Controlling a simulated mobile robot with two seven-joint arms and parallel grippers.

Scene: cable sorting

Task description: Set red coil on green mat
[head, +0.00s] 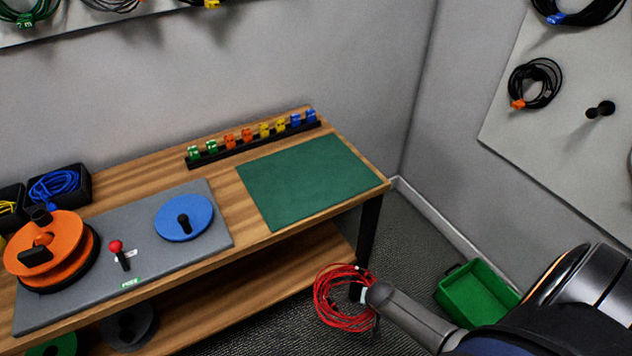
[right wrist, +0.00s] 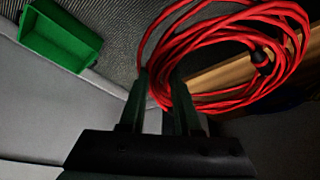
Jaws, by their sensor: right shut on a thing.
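The red coil (head: 340,300) hangs from my right gripper (head: 364,292) in front of the bench's right part. The right gripper is shut on the coil's edge, and the coil also shows large in the right wrist view (right wrist: 232,20). The green mat (head: 305,178) lies flat and bare on the right end of the bench top, above and to the left of the coil in the head view. The coil and the mat are apart. My left gripper is not in view.
The wooden bench (head: 230,212) also bears a grey board with an orange spool (head: 45,235), a red-knobbed lever (head: 117,248) and a blue disc (head: 184,215). A rack of coloured clips (head: 250,138) stands behind the mat. A green bin (head: 477,292) is on the floor.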

